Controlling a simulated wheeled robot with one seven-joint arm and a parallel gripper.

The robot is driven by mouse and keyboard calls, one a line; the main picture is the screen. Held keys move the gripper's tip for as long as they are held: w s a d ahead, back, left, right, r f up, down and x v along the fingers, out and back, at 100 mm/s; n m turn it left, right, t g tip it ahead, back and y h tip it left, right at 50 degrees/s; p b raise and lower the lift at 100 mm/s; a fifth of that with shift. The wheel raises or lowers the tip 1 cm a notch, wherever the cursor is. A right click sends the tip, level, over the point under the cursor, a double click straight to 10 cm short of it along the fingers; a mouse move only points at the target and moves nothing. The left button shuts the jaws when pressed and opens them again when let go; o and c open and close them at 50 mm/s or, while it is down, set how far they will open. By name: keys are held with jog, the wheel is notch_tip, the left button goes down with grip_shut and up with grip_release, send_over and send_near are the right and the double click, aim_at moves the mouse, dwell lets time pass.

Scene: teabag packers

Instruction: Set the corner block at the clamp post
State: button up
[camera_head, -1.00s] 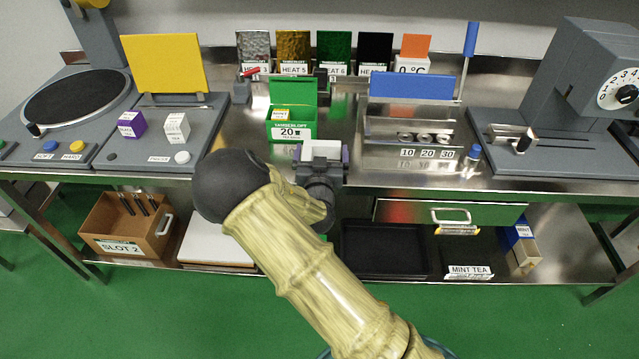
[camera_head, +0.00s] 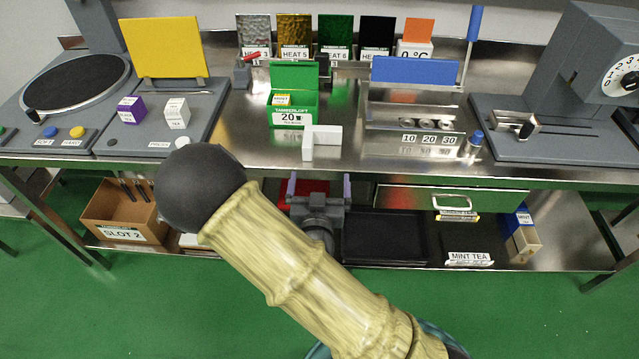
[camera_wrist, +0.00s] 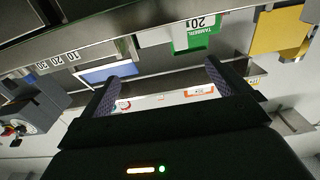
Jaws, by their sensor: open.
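The white L-shaped corner block (camera_head: 321,139) sits on the steel bench just in front and to the right of the green box, near the front edge. A small grey post with a red lever (camera_head: 243,72), which looks like the clamp post, stands farther back and left, apart from the block. My gripper (camera_head: 319,187) is open and empty, in front of the bench edge and nearer to me than the block. In the wrist view its two fingers (camera_wrist: 163,82) are spread with nothing between them. A pale shape beside the green box there may be the block.
The green box (camera_head: 293,112) marked 20 stands behind the block. A rack with a blue panel (camera_head: 412,78) is to the right; a grey base with purple and white cartons is to the left. The bench between the green box and left base has some bare steel.

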jog(key=shift+s+p, duration=0.95)
jog(key=shift+p, duration=1.25)
jog(key=shift+d, duration=0.1)
jog(key=w+d+f+m+g+h, duration=0.2)
jog(key=d+f+m+g, duration=0.1)
jog(key=d+g, duration=0.35)
jog(key=s+d+r+n+g+y, duration=0.2)
jog(key=s+d+r+n+g, duration=0.1)
jog(key=s+d+r+g, duration=0.6)
jog(key=s+r, duration=0.2)
jog(key=s, duration=0.2)
jog(key=shift+d+r+y, duration=0.15)
jog(key=shift+d+y, duration=0.15)
jog(key=shift+d, duration=0.05)
jog(key=shift+s, duration=0.15)
